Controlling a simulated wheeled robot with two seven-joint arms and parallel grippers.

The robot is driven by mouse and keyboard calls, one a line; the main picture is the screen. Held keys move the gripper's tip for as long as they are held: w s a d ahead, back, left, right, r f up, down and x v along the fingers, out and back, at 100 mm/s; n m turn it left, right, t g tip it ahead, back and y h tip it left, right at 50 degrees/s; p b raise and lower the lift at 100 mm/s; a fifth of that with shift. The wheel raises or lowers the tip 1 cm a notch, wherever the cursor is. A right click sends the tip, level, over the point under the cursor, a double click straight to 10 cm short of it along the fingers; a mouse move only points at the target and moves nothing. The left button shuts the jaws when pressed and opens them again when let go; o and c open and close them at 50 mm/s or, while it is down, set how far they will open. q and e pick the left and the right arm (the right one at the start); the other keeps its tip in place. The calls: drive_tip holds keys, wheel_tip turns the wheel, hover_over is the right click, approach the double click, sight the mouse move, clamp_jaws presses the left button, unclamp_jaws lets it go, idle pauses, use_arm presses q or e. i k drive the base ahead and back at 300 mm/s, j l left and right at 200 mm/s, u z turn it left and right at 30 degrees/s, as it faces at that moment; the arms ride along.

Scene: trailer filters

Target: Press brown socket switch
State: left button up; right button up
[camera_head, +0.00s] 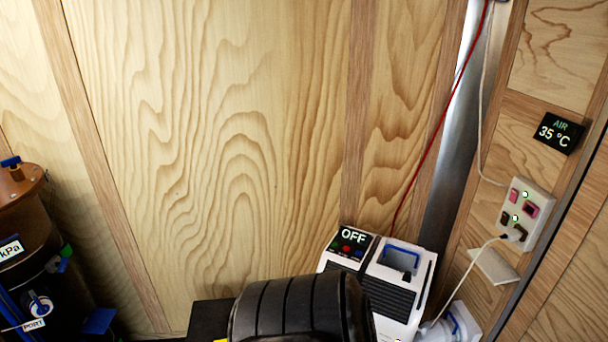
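A white socket panel (540,200) is on the wood wall at the right of the head view. Its upper part has a pink switch (514,196) and a pink-framed dark socket (530,210). Below them is a small dark brown switch (505,218) at the panel's left edge. Beside it, a dark plug (517,233) with a white cable sits in the lower socket. Small lights on the panel glow pale green. The switch's exact position is too small to tell. Neither of my grippers shows in this view.
A white machine (407,305) with a display reading OFF (353,237) stands below the panel. A small pale shelf (494,266) juts out under the panel. A black display (557,132) reads AIR 35 °C. A brown tank (22,225) stands at left. A large black ribbed shape fills the bottom middle.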

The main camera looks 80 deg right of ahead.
sight(504, 218)
drive_tip(key=k+z, duration=0.1)
drive_tip(key=z, duration=4)
